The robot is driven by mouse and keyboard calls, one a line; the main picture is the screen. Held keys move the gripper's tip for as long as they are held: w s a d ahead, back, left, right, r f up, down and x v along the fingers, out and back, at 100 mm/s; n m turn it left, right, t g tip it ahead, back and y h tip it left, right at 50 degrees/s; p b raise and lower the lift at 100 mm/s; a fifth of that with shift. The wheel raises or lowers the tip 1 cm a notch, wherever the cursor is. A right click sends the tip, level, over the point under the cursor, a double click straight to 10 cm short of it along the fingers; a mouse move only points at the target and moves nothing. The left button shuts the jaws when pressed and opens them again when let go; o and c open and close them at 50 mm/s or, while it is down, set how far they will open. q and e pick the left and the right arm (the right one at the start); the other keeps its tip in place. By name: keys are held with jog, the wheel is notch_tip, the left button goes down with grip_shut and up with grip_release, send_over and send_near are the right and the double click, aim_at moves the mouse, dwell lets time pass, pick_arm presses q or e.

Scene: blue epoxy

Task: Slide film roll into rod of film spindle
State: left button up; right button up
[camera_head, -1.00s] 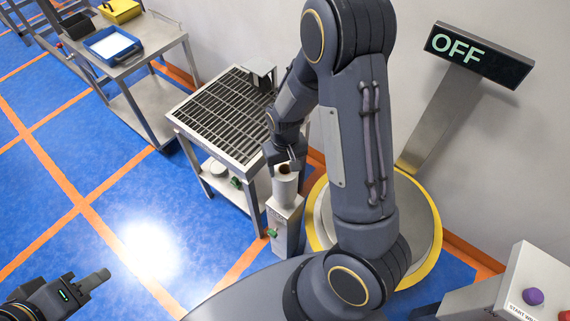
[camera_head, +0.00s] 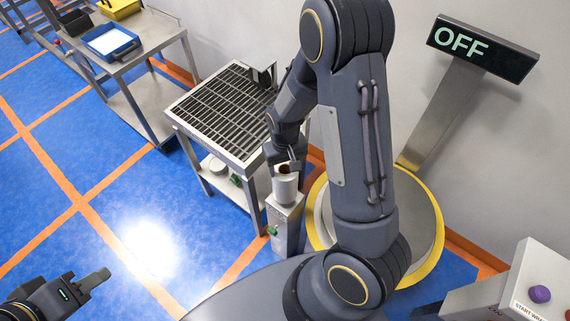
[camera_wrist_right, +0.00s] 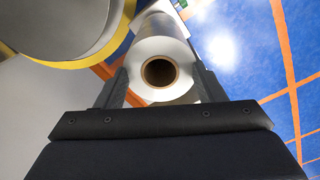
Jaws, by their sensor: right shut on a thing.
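The film roll (camera_head: 285,190) is a pale upright cylinder with a brown hollow core. My right gripper (camera_head: 285,164) is shut on it, over the top of the grey film spindle post (camera_head: 285,222). In the right wrist view I look down on the roll's round end (camera_wrist_right: 182,88) and its dark core, between the fingers of my right gripper (camera_wrist_right: 160,90). The spindle's rod is hidden, and I cannot tell whether it is inside the core. My left gripper (camera_head: 97,281) is away at the lower left over bare floor; its jaw gap is unclear.
A metal table with a slatted top (camera_head: 225,108) stands just left of the post. A round yellow-rimmed base (camera_head: 432,240) is to its right, under an OFF sign (camera_head: 482,47). A control box with a purple button (camera_head: 540,294) is at the lower right.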

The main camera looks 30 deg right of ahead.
aim_at(285, 172)
jog(key=shift+f+b, duration=1.4)
jog(key=shift+f, duration=0.25)
jog(key=o, duration=1.3)
jog(key=shift+o, duration=0.2)
notch_tip(285, 172, up, 5)
jog(key=p, duration=0.4)
jog(key=shift+r, duration=0.1)
notch_tip(285, 172, up, 8)
